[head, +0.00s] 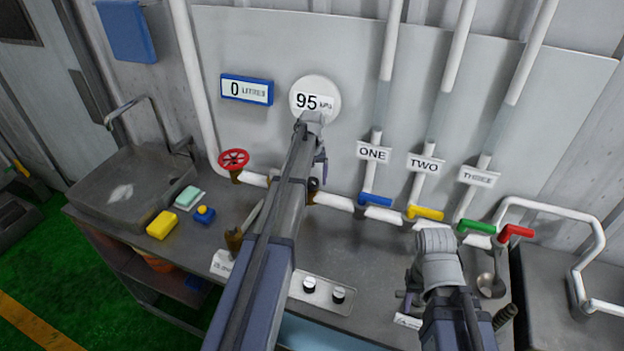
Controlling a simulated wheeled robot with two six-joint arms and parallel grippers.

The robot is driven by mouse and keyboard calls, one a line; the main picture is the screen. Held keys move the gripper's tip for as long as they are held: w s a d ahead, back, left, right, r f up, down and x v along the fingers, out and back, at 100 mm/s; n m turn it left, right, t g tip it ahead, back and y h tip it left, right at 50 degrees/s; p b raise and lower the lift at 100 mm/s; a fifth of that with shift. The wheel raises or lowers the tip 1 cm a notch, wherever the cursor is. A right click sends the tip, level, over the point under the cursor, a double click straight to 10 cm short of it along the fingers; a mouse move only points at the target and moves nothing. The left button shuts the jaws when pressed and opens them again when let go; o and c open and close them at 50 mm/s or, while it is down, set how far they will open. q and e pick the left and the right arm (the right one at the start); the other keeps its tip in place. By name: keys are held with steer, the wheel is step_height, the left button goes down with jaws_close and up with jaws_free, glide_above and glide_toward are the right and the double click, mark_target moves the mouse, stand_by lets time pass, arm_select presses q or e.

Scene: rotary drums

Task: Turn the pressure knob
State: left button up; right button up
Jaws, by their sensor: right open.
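A round white gauge (329,84) on the wall reads 95 kPa. Below it a small dark knob-like part (313,185) sits on the white pipe, partly hidden by my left arm. My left gripper (319,176) points down close to that part; its fingers are mostly hidden, and I cannot tell whether they touch it. Two black-and-white knobs (309,284) (338,294) stand on a metal plate at the bench front. No readable label marks which knob is for pressure. My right gripper (407,301) is open, low over the bench, right of the plate.
A red handwheel (233,159) is on the pipe at left. Blue, yellow (425,212), green and red (515,232) valve handles line the pipe at right. A display (247,89) reads 0. Sponges (162,225) and a sink (130,185) are at left.

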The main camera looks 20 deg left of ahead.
mark_target(312, 181)
arm_select(q)
step_height(312, 181, up, 8)
steer(key=p, duration=0.8)
steer(key=shift+f, duration=0.1)
steer(key=shift+s+f, duration=0.1)
stand_by(0.4)
